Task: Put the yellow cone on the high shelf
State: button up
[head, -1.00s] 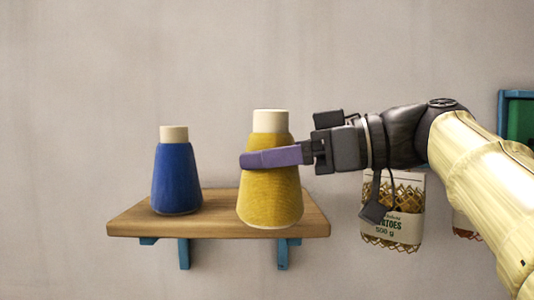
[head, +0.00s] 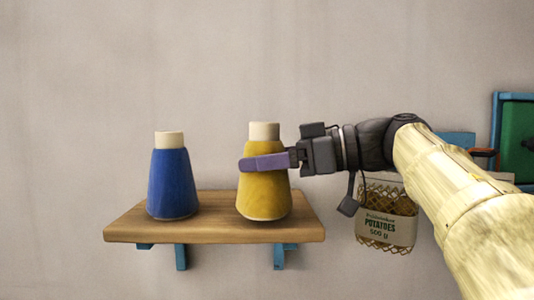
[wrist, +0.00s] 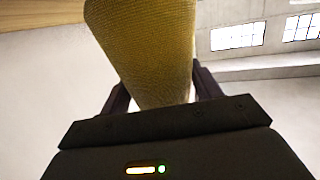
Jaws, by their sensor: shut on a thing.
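The yellow cone (head: 264,198), a yarn cone with a cream top, is upright at the right part of the wooden wall shelf (head: 215,232). Its base looks level with the shelf top; I cannot tell whether it touches. My gripper (head: 262,162) is shut on it from the right, with one purple finger across its upper front. The far finger is hidden behind the cone. In the wrist view the yellow cone (wrist: 150,50) fills the space between the dark fingers.
A blue cone (head: 172,185) stands on the shelf to the left, with a gap between them. A netted potato sack (head: 387,215) is below my forearm, right of the shelf. A blue-framed green panel (head: 517,140) is at the right edge. The wall above the shelf is bare.

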jog(key=shift+w+f+p, duration=0.15)
jog(key=shift+w+p, duration=0.35)
jog(key=shift+w, duration=0.45)
jog(key=shift+w+f+p, duration=0.1)
jog(key=shift+w+p, duration=0.35)
jog(key=shift+w, duration=0.5)
jog(key=shift+s, duration=0.1)
jog(key=shift+f+b, duration=0.3)
jog(key=shift+f, duration=0.1)
jog(key=o, duration=1.2)
jog(key=shift+c, duration=0.2)
jog(key=shift+d, duration=0.1)
jog(key=b+v, duration=0.2)
jog(key=v, duration=1.5)
jog(key=shift+d, duration=0.15)
